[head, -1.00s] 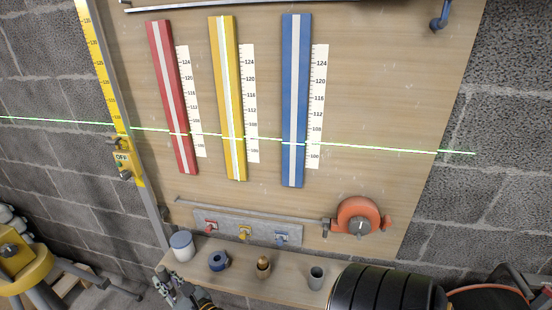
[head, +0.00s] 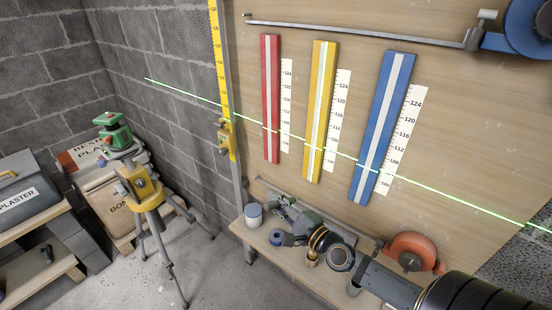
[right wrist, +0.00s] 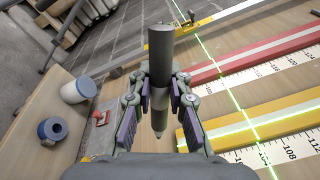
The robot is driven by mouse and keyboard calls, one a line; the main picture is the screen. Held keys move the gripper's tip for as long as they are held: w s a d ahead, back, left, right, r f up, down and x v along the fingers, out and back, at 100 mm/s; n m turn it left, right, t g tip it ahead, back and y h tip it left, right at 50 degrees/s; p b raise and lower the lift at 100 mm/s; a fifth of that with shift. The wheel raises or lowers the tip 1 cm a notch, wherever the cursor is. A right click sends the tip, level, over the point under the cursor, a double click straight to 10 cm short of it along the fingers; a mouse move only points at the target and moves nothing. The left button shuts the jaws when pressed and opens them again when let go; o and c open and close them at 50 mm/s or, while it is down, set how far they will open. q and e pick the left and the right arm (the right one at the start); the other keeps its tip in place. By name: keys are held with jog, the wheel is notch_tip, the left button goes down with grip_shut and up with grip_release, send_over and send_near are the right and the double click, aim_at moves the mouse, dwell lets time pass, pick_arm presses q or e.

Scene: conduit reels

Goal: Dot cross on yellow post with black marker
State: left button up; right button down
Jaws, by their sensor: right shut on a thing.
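The yellow post (head: 320,110) stands on the board between the red post (head: 270,100) and the blue post (head: 382,125), a pale stripe down its middle. A green laser line crosses all three posts. In the right wrist view the yellow post (right wrist: 250,122) lies at the lower right. My right gripper (head: 281,202) is low in front of the board, over the shelf. In the right wrist view my right gripper (right wrist: 160,98) is shut on a dark marker (right wrist: 160,60), its pointed tip toward the bottom, apart from the posts. My left gripper is out of view.
The shelf (head: 275,252) holds a white jar (head: 254,214) and a blue roll (head: 284,239). An orange reel (head: 412,252) sits at the board's lower right. Scales flank the posts.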

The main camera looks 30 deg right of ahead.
jog(key=r+n+y+p, duration=0.1)
jog(key=r+n, duration=0.1)
jog(key=r, duration=0.1)
jog(key=r+n+y+p, duration=0.1)
jog(key=r+n, duration=0.1)
jog(key=r, duration=0.1)
jog(key=a+r+n+y+p, duration=0.1)
jog(key=r+n+p, duration=0.1)
jog(key=r, duration=0.1)
jog(key=shift+s+r+n+g, duration=0.2)
jog(key=shift+r+n+g, duration=0.1)
jog(key=shift+r+g, duration=0.1)
jog(key=shift+a+r+n+y, duration=0.2)
jog(key=shift+r+n+y, duration=0.1)
jog(key=shift+n+y, duration=0.1)
jog(key=shift+w+d+f, duration=0.15)
jog(key=shift+d+f, duration=0.05)
jog(key=shift+d, duration=0.3)
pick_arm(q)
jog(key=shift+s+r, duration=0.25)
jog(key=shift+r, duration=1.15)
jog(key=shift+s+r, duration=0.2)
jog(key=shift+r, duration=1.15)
pick_arm(e)
jog(key=w+d, duration=0.2)
jog(key=d, duration=0.4)
jog(key=shift+w+d, duration=0.35)
jog(key=shift+w, duration=0.05)
